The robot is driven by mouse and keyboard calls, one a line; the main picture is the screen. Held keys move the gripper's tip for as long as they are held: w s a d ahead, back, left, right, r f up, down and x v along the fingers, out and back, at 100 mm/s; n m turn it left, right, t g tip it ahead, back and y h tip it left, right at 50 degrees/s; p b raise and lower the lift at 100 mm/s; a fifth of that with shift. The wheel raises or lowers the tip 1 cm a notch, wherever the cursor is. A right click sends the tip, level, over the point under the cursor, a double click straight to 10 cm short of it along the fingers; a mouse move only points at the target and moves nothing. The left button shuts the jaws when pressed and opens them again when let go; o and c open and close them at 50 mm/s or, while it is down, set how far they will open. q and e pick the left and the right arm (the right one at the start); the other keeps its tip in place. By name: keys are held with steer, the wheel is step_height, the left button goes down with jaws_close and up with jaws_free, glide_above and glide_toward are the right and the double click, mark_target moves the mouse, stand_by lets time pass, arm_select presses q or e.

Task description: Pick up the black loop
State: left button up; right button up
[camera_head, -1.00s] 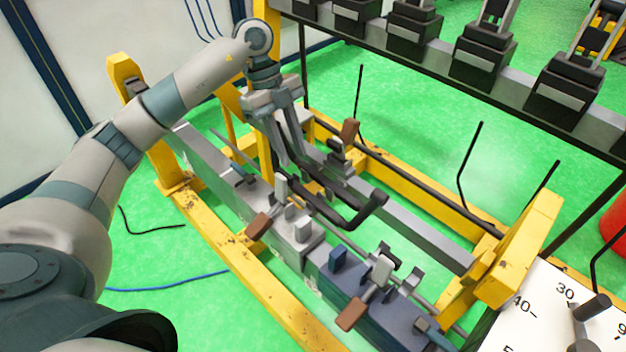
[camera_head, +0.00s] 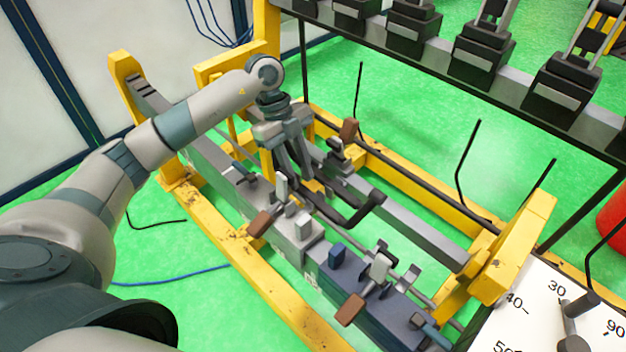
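The black loop (camera_head: 348,216) is a dark bent bar in the middle of the yellow-framed fixture, with its near right end bending up. Its far left part runs under my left gripper (camera_head: 293,180) and is partly hidden there. The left gripper points down over that far part. Its two fingers look spread with a gap between them, one on each side of the bar. I cannot make out whether either finger touches it. My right gripper is not in view.
Grey rails with clamps with brown handles (camera_head: 350,310) flank the loop. A yellow frame (camera_head: 517,245) surrounds it. A dark rack (camera_head: 480,92) with black blocks stands behind at the upper right. A white dial plate (camera_head: 520,325) is at the lower right.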

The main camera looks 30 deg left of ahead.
mark_target(306, 191)
arm_select(q)
steer(key=shift+p+x, duration=0.55)
steer(key=shift+x, duration=1.25)
steer(key=shift+s, duration=0.1)
steer(key=shift+c, duration=0.7)
jaws_close()
